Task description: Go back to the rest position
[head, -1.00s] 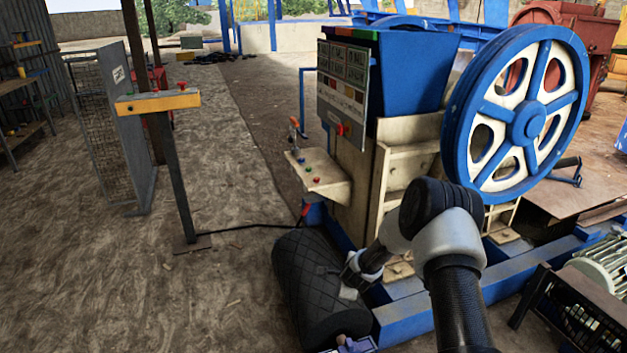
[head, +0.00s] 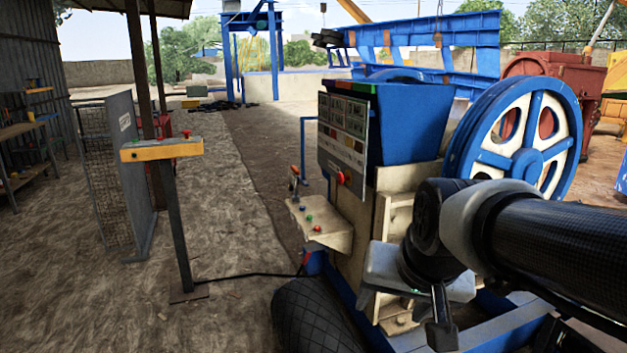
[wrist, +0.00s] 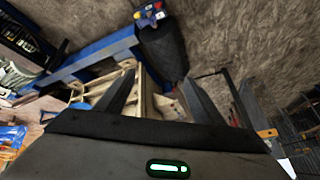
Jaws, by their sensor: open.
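My gripper shows in the wrist view (wrist: 158,95), with its two dark fingers apart and nothing between them. Behind the fingers lies the cream body of the jaw crusher. In the head view my arm reaches in from the right and passes in front of the crusher (head: 358,235). The end of my arm points down in front of the crusher's lower right side; my fingertips cannot be made out clearly there. The blue hopper (head: 412,130) and the blue and white flywheel (head: 525,150) stand behind my arm. The flywheel's lower part is hidden by the arm.
A yellow-topped post (head: 160,150) stands left, beside a mesh panel (head: 105,180). The dirt ground between post and crusher is open, with a cable across it.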

